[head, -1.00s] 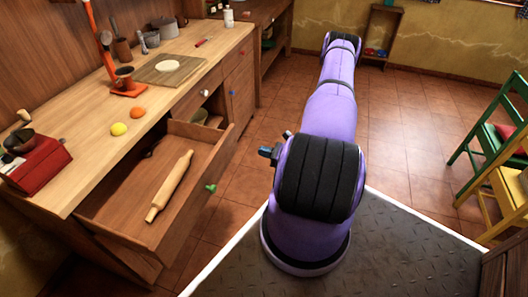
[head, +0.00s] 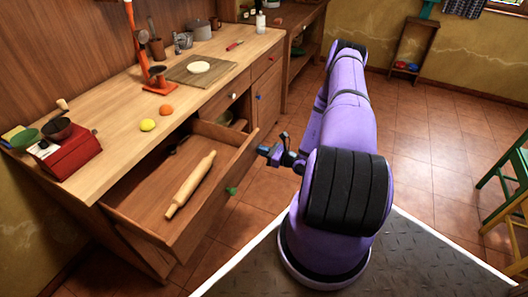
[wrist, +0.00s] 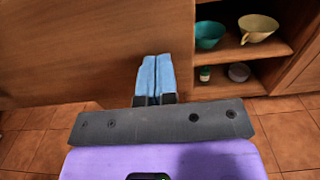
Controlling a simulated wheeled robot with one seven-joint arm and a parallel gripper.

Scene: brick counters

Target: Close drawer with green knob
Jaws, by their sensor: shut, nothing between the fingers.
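The open drawer (head: 150,208) juts out from the counter at the lower left in the head view, with a rolling pin (head: 190,184) lying in it. Its green knob (head: 231,190) is on the drawer's front face. My gripper (head: 264,151) is to the right of the drawer front, near its far end, apart from the knob. In the wrist view my gripper (wrist: 155,68) shows two blue fingers pressed together with nothing between them. A brown wooden panel (wrist: 80,50) fills the left of that view. The knob does not show there.
The counter top (head: 130,120) holds a yellow ball (head: 148,124), an orange ball (head: 166,109) and a red box (head: 67,152). Open shelves hold a teal bowl (wrist: 209,34) and a cream bowl (wrist: 257,27). Tiled floor (head: 430,130) is free to the right.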

